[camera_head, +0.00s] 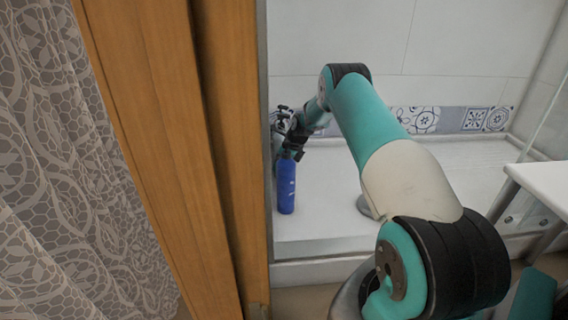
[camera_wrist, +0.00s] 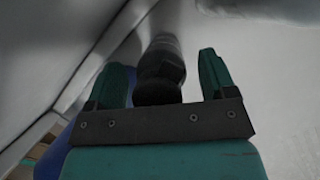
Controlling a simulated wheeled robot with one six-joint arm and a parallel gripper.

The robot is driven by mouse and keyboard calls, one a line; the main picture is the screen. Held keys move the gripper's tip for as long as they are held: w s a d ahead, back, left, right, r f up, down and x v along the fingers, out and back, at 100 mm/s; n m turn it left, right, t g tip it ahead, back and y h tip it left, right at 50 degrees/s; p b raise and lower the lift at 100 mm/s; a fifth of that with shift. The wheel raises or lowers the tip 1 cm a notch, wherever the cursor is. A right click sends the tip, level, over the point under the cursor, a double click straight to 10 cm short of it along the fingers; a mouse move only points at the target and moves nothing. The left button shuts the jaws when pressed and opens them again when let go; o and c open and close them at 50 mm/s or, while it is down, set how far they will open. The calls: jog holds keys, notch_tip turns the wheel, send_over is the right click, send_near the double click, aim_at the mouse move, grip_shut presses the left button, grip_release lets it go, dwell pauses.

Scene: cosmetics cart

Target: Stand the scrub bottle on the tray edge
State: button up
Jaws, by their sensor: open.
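A blue bottle (camera_head: 286,187) with pale markings stands upright on the white tray (camera_head: 330,222), close to the wooden panel and near the front edge. My gripper (camera_head: 290,152) is at the bottle's top, and its fingers partly hide it. In the wrist view my gripper (camera_wrist: 163,82) is open, with one finger on each side of a dark rounded thing (camera_wrist: 161,72). I cannot tell whether this is the bottle's cap or whether a finger touches it. A patch of blue shows below left in the wrist view.
A wooden panel (camera_head: 225,150) stands just left of the bottle, with a patterned curtain (camera_head: 70,170) beyond it. A tiled wall (camera_head: 440,50) is behind. A white-topped stand (camera_head: 545,183) is at the right. The tray is clear right of the bottle, beyond my arm.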

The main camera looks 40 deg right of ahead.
jog(key=shift+r, duration=0.1)
jog(key=p+v, duration=0.7)
jog(key=v, duration=0.5)
jog(key=shift+w+r, duration=0.1)
jog(key=shift+r, duration=0.05)
